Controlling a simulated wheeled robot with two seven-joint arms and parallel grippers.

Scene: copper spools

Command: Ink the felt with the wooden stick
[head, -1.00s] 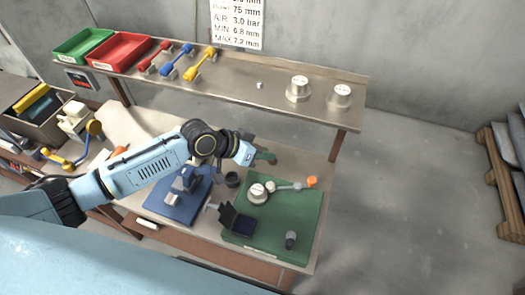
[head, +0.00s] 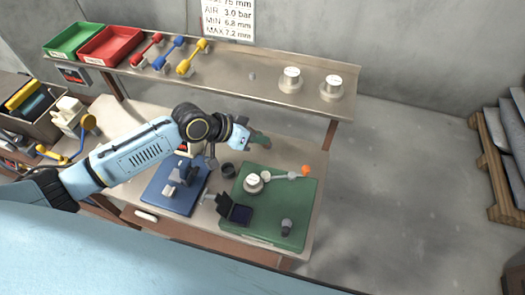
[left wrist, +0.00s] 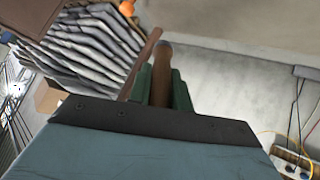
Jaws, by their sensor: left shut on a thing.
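My left gripper (head: 258,138) reaches in over the back of the bench, below the shelf. In the left wrist view its green fingers (left wrist: 164,92) are shut on a brown wooden stick (left wrist: 163,75), whose rounded end points away from the gripper. In the head view the stick is too small to make out. A small open black box with a dark pad, which looks like the felt (head: 240,214), lies on the green mat (head: 262,222). The gripper is behind the box and apart from it. My right gripper is not in view.
White-topped metal weights (head: 291,80) stand on the shelf (head: 225,85) above the bench. The mat holds a round metal piece (head: 253,184), an orange-ended tool (head: 304,171) and a grey knob (head: 286,226).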

